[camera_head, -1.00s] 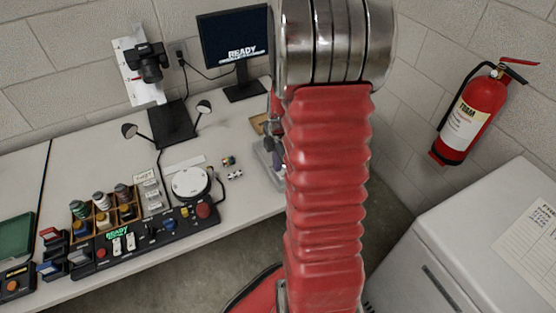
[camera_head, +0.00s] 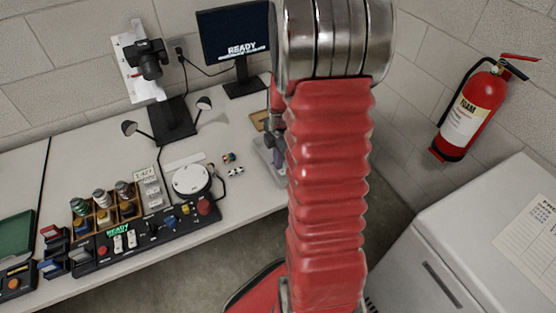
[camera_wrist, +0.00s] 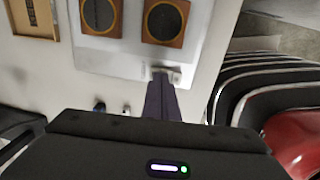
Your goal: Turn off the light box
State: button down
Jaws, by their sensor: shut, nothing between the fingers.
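The light box (camera_wrist: 115,58) looks like the pale flat panel in the wrist view, with two brown square pieces with dark round centres on it. In the head view its grey-white edge (camera_head: 266,160) shows at the right end of the bench, partly hidden by my arm. My gripper (camera_wrist: 160,78) is shut and empty, its dark fingers pointing at the panel's near edge. In the head view the fingers are mostly hidden behind my red arm.
A black control panel (camera_head: 150,236) with switches, knobs and a red button lies at the bench front. A white round plate (camera_head: 191,180), a camera stand (camera_head: 172,122) and a monitor (camera_head: 233,42) reading READY stand behind. A white cabinet (camera_head: 480,235) and a fire extinguisher (camera_head: 470,112) are at right.

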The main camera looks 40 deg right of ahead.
jog(key=shift+s+a+r, duration=0.1)
jog(key=shift+s+a, duration=0.05)
jog(key=shift+s, duration=0.45)
notch_tip(320, 180, up, 14)
jog(key=s, duration=0.2)
jog(key=shift+a, duration=0.25)
dwell(0.4)
jog(key=shift+w+d, duration=0.1)
jog(key=shift+w, duration=0.7)
